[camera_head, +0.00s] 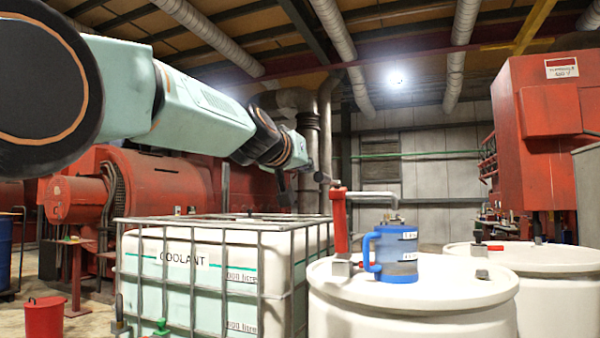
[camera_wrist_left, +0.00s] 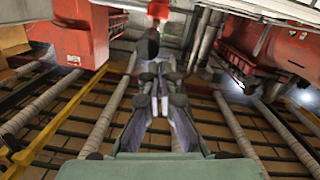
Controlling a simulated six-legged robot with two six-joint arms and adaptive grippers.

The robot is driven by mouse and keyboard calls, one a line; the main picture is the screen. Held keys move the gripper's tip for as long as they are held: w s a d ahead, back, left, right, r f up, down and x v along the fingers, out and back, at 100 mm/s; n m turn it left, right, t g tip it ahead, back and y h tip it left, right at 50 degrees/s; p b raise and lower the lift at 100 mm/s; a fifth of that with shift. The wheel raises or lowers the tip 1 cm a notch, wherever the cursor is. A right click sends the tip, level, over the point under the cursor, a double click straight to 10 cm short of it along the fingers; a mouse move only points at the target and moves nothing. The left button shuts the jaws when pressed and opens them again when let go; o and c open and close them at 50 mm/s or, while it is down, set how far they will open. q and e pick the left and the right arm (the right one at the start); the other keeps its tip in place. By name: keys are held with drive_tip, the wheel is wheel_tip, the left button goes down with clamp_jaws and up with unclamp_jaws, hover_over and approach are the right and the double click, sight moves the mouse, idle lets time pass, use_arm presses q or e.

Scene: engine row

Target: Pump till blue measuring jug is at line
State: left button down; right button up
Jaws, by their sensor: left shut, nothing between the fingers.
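The blue measuring jug (camera_head: 397,258) stands upright on top of a white drum (camera_head: 415,310), its handle to the left. It has pale label bands and a grey middle; the liquid level and line cannot be made out. A red pump (camera_head: 341,222) rises from the drum left of the jug, and its grey spout (camera_head: 375,195) reaches over the jug. My left gripper (camera_head: 322,178) is by the top of the pump; whether it touches cannot be told. In the left wrist view my left gripper (camera_wrist_left: 156,105) is shut and empty. My right gripper is not in view.
A caged white coolant tank (camera_head: 200,265) stands left of the drum. A second white drum (camera_head: 540,262) is at the right. Red machinery (camera_head: 165,185) fills the back left, with a red cabinet (camera_head: 545,140) at right. A red bucket (camera_head: 44,318) is on the floor.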

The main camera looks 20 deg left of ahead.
use_arm(q)
drive_tip(key=s, duration=0.2)
drive_tip(key=shift+s, duration=0.3)
drive_tip(key=shift+s+a+r, duration=0.1)
idle(0.3)
idle(1.0)
